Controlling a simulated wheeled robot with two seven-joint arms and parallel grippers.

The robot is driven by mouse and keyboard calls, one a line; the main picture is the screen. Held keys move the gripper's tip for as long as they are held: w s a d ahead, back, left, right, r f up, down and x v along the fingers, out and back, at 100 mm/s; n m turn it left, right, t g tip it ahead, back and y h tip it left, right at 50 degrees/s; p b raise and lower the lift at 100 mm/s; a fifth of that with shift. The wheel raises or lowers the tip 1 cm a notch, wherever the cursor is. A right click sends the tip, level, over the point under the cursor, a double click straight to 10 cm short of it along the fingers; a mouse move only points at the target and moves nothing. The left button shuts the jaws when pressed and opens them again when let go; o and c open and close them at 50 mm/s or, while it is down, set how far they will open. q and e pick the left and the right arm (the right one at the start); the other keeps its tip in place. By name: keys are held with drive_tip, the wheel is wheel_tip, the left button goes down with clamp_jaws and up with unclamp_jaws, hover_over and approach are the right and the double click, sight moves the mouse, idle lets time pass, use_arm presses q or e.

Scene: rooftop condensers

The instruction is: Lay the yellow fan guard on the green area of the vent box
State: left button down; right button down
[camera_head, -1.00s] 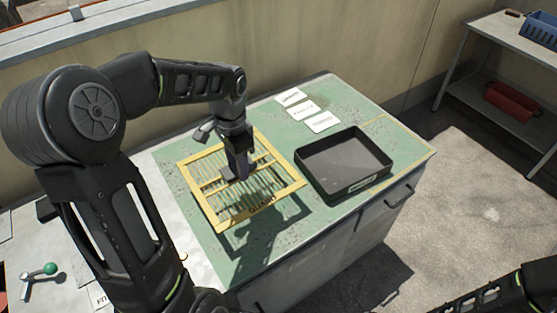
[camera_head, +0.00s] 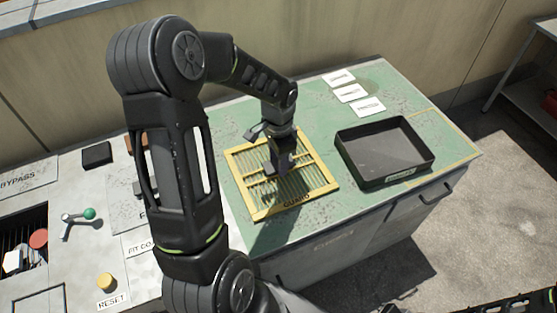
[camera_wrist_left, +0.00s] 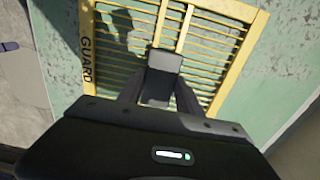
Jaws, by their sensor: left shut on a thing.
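The yellow fan guard (camera_head: 237,177) is a square slatted frame marked GUARD. It lies flat over the green area (camera_head: 395,95) of the vent box, left of the black tray. I cannot tell whether it touches the green surface or is just above it. My left gripper (camera_head: 281,168) points down at the guard's middle and is shut on its crossbar. The left wrist view also shows the guard (camera_wrist_left: 88,45) under the gripper (camera_wrist_left: 160,88), whose fingers hide part of it. My right gripper is not in view; only part of my right arm shows at the lower right.
A black open tray (camera_head: 425,163) stands on the box to the right. Several white cards (camera_head: 353,93) lie behind it. At left is a grey panel with a green-knobbed lever (camera_head: 89,213) and a yellow RESET button (camera_head: 107,281). A shelf (camera_head: 530,95) stands at far right.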

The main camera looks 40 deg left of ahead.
use_arm(q)
drive_tip(key=shift+f, duration=0.15)
drive_tip(key=shift+f, duration=0.2)
drive_tip(key=c, duration=0.8)
unclamp_jaws()
drive_tip(key=shift+r, duration=0.1)
wheel_tip(320, 180, up, 12)
drive_tip(key=shift+r, duration=0.15)
